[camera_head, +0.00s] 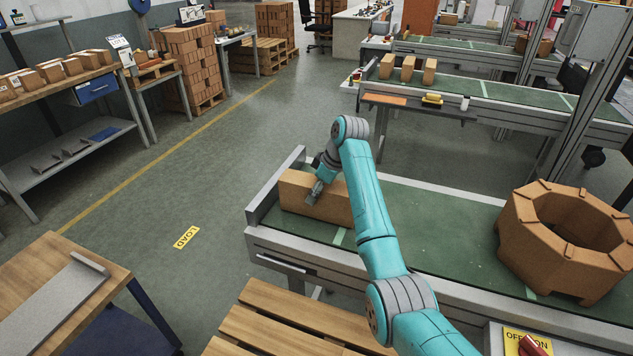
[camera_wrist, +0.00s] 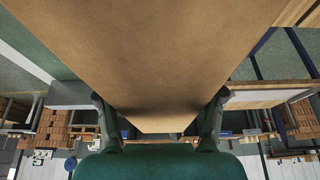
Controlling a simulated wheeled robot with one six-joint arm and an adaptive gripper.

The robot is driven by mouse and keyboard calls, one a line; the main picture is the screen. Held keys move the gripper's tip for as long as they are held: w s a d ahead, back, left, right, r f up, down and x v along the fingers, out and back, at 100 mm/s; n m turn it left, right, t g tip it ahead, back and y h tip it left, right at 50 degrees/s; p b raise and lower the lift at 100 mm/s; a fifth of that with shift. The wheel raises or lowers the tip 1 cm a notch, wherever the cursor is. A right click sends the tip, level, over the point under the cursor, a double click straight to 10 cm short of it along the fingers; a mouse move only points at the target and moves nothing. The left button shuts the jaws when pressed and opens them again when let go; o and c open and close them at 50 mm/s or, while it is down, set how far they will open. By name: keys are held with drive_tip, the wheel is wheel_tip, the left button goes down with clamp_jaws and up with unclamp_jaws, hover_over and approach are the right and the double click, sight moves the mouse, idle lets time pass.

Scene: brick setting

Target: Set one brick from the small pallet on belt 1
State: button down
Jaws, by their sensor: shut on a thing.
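A long tan brick (camera_head: 318,203) is at the left end of the nearest green belt (camera_head: 440,222), low over its surface. I cannot tell whether it touches the belt. My gripper (camera_head: 314,192) is shut on the brick, reaching it from above. In the wrist view the brick (camera_wrist: 160,60) fills the upper middle, between the two fingers of my gripper (camera_wrist: 160,118). The slatted wooden pallet (camera_head: 285,318) at the bottom shows no brick on its visible part. No belt number is readable.
A large octagonal tan block (camera_head: 522,243) stands on the right part of the same belt. A metal end stop (camera_head: 275,183) closes the belt's left end. A wooden-topped table (camera_head: 50,260) is at the lower left. Another belt (camera_head: 490,90) behind carries several small bricks.

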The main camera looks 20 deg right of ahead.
drive_tip(key=shift+f, duration=0.15)
drive_tip(key=shift+f, duration=0.1)
drive_tip(key=shift+c, duration=0.9)
unclamp_jaws()
drive_tip(key=shift+f, duration=0.1)
drive_tip(key=v, duration=1.2)
